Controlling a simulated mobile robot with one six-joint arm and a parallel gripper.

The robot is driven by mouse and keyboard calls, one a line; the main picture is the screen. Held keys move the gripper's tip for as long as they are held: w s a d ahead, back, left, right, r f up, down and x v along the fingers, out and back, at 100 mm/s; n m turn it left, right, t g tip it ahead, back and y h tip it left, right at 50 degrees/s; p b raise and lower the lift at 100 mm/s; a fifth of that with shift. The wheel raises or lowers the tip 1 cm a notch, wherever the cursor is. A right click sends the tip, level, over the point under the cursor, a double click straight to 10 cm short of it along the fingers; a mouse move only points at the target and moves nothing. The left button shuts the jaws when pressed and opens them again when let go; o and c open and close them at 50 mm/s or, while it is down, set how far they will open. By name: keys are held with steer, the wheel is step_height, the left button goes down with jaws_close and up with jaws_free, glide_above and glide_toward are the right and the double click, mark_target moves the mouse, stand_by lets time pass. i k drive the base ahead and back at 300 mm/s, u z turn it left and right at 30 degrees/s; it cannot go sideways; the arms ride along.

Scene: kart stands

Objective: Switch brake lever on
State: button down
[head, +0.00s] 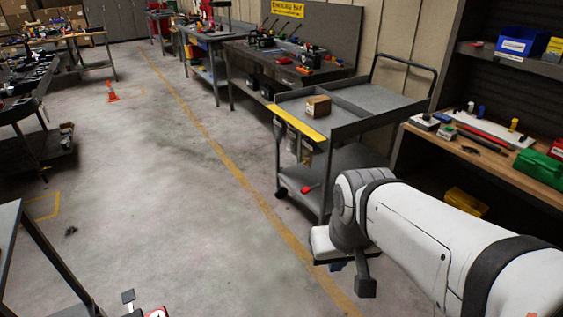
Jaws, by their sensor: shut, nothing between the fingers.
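A grey two-tier cart (386,101) with a yellow front edge stands right of centre, with its push handle at the far right end. A small red lever-like part (306,188) shows low on the cart, at the lower shelf near the wheels; it is too small to tell its setting. My white arm reaches in from the right. My gripper (364,284) is seen only in part, dark and pointing down below the wrist, shut and empty. It is in front of the cart's lower near corner, apart from the red part in the picture. Its fingertips are not clear.
A cardboard box (318,107) sits on the cart's top. A shelf unit with a wooden worktop (520,176) stands at the right. Workbenches (310,78) line the back wall and the left side. An orange cone (112,92) stands on the floor. The middle floor is clear.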

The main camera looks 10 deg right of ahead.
mark_target(304, 191)
steer(key=u, duration=0.25)
steer(key=i, duration=1.15)
steer(key=z, duration=0.6)
